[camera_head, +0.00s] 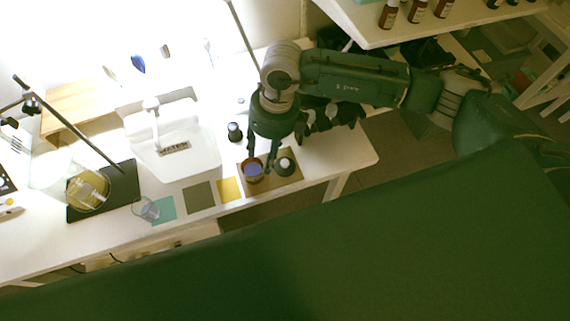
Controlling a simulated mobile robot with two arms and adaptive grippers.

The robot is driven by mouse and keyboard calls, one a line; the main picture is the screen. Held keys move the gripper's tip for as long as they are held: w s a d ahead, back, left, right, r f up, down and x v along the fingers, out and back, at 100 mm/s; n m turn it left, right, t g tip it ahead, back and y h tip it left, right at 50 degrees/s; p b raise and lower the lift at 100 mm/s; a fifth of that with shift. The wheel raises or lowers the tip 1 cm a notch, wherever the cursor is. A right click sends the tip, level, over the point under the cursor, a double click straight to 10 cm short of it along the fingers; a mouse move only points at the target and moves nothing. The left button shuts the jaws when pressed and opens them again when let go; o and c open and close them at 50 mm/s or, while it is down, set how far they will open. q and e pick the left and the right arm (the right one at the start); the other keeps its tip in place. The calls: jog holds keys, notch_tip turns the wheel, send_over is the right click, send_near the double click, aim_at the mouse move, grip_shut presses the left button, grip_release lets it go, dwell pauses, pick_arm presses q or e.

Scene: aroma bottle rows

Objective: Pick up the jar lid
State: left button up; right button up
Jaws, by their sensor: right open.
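A small brown jar (254,172) with a bluish top or inside stands on a brown mat (296,179) near the front edge of the white table. A round dark piece with a pale centre (286,166) lies close to its right on the same mat; it may be the jar lid, but it is too small to be sure. My right gripper (261,164) points down with its fingers apart, just behind and over the brown jar, left of the round dark piece. Nothing shows held between the fingers. My left gripper is not in view.
Left of the mat lie yellow (230,189), grey (200,198) and teal (164,210) squares, with a glass beaker (146,209) by the teal one. A small dark bottle (234,132) stands behind.

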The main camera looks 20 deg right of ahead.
jog(key=w+d+h, duration=0.2)
jog(key=d, duration=0.3)
jog(key=p, duration=0.1)
send_over(285, 162)
jog(key=shift+t, duration=0.3)
notch_tip(285, 162, down, 5)
jog(key=shift+r, duration=0.15)
notch_tip(285, 162, down, 6)
jog(key=p, duration=0.2)
jog(key=shift+r+p, duration=0.25)
jog(key=shift+p, duration=0.05)
jog(key=shift+f, duration=0.25)
jog(key=c, duration=1)
